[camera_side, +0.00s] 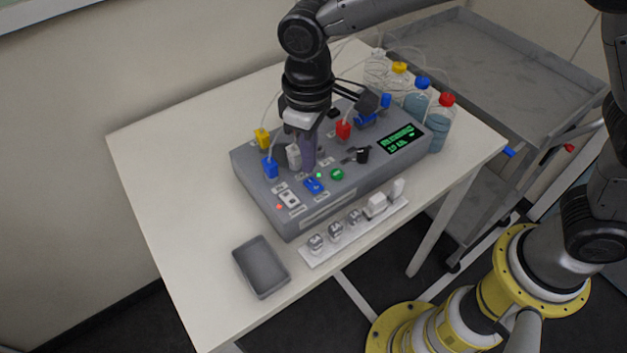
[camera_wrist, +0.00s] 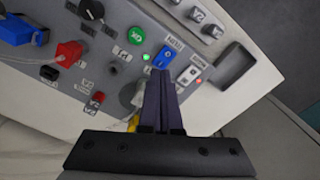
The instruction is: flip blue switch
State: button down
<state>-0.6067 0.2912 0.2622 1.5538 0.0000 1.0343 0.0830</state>
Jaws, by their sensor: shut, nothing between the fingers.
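The blue switch (camera_side: 313,185) is on the top panel of the grey bioreactor box (camera_side: 330,208), near its front edge. It also shows in the wrist view (camera_wrist: 165,57), just beyond my fingertips. My gripper (camera_side: 308,166) points down at the panel with its dark purple fingers together and nothing between them. In the wrist view the fingertips (camera_wrist: 160,72) are right beside the near end of the blue switch. I cannot tell whether they touch it. A green light glows beside the blue switch.
A white switch (camera_side: 288,199) with a red light sits left of the blue one, and a green button (camera_side: 337,174) sits right. Tubes and colored connectors crowd the panel's back. A grey tray (camera_side: 261,267) and a vial rack (camera_side: 352,234) stand in front. The table's left side is clear.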

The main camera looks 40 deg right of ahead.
aim_at(310, 178)
jog(key=shift+r, duration=1.9)
jog(key=s+d+r+m+t, duration=0.25)
jog(key=d+r, duration=0.35)
jog(key=d, duration=0.3)
jog(key=s+d+r+m+t, duration=0.1)
jog(key=s+d+r+m, duration=0.15)
jog(key=d+r, duration=0.5)
jog(key=s+d+f, duration=0.2)
jog(key=s, duration=0.3)
jog(key=s+d+f+t, duration=0.1)
jog(key=s+d+f, duration=0.2)
jog(key=s, duration=0.1)
jog(key=s+d+f+m+t, duration=0.1)
jog(key=s+d+f, duration=0.1)
jog(key=s, duration=0.3)
jog(key=shift+s+d+f, duration=0.3)
jog(key=shift+s+d, duration=0.05)
jog(key=shift+d, duration=0.4)
